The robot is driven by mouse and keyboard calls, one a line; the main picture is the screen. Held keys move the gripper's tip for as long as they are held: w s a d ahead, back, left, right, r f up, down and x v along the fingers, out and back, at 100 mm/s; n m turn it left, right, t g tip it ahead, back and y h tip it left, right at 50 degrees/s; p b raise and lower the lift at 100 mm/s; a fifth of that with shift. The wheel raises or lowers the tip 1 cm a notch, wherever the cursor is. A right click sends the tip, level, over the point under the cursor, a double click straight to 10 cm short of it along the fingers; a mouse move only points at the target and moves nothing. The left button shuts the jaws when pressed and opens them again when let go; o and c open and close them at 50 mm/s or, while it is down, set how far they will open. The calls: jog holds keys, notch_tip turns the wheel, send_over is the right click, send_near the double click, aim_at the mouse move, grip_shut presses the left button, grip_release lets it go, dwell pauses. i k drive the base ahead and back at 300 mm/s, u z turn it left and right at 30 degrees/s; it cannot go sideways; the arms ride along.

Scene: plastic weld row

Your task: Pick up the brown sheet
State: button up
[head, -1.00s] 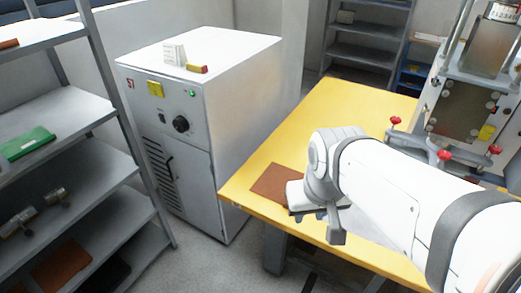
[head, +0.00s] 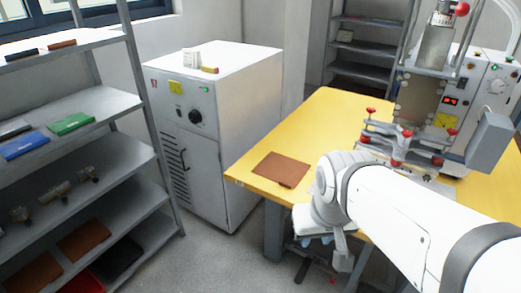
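A brown sheet (head: 282,168) lies flat on the left end of the yellow table (head: 335,120), close to the front edge. A small dark mark shows at its near right edge. My gripper (head: 322,250) points down in front of the table's front edge, to the right of and nearer than the sheet. It appears apart from the sheet, and I see nothing held in it. Its fingers are small and partly hidden by the wrist, so their opening is unclear.
A welding machine (head: 448,120) with red-knobbed clamps stands on the table's right. A white cabinet (head: 225,110) stands left of the table. A grey shelf rack (head: 110,150) at far left holds green and blue sheets, metal fittings, and more brown sheets (head: 83,240) low down.

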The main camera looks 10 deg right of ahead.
aim_at(288, 171)
jog(key=z, duration=0.15)
jog(key=i, duration=0.9)
jog(key=u, duration=0.05)
